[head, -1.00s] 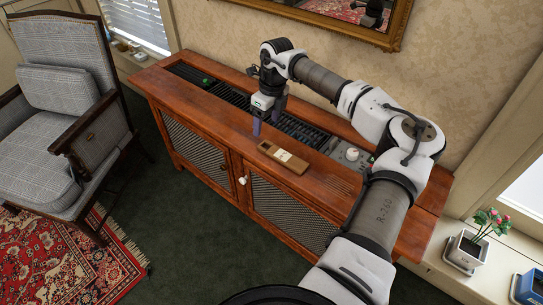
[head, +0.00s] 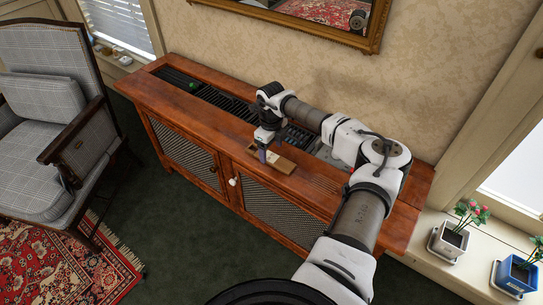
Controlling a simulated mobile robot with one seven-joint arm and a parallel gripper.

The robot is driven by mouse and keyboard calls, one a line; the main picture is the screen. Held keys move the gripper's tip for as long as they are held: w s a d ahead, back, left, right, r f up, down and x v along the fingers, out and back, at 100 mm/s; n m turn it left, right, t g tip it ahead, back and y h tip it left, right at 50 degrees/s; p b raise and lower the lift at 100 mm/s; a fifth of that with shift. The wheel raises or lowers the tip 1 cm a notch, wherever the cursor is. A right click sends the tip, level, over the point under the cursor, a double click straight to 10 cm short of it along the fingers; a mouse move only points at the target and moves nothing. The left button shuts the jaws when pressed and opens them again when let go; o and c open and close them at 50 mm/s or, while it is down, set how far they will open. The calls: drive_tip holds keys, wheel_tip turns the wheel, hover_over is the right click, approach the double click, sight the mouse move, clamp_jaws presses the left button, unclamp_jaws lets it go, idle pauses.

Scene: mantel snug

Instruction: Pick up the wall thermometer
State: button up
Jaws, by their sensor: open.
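The wall thermometer (head: 284,164) looks like a small flat wooden board with a pale patch. It lies on the wooden cabinet top (head: 318,185), near the front edge and just in front of the dark grille. My gripper (head: 263,156) points down at the left part of the board, with its fingers hiding some of it. The gripper is open. I cannot tell whether the fingers touch the board or hang just above it.
A small green thing (head: 193,86) sits on the grille at the left. A gilt-framed mirror (head: 350,38) hangs above the cabinet. A plaid armchair (head: 45,125) stands to the left. Potted flowers (head: 452,240) stand on the sill at the right.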

sight(270, 158)
drive_tip(key=shift+f, duration=1.4)
drive_tip(key=c, duration=1.2)
drive_tip(key=shift+o, duration=0.2)
drive_tip(key=shift+r, duration=0.1)
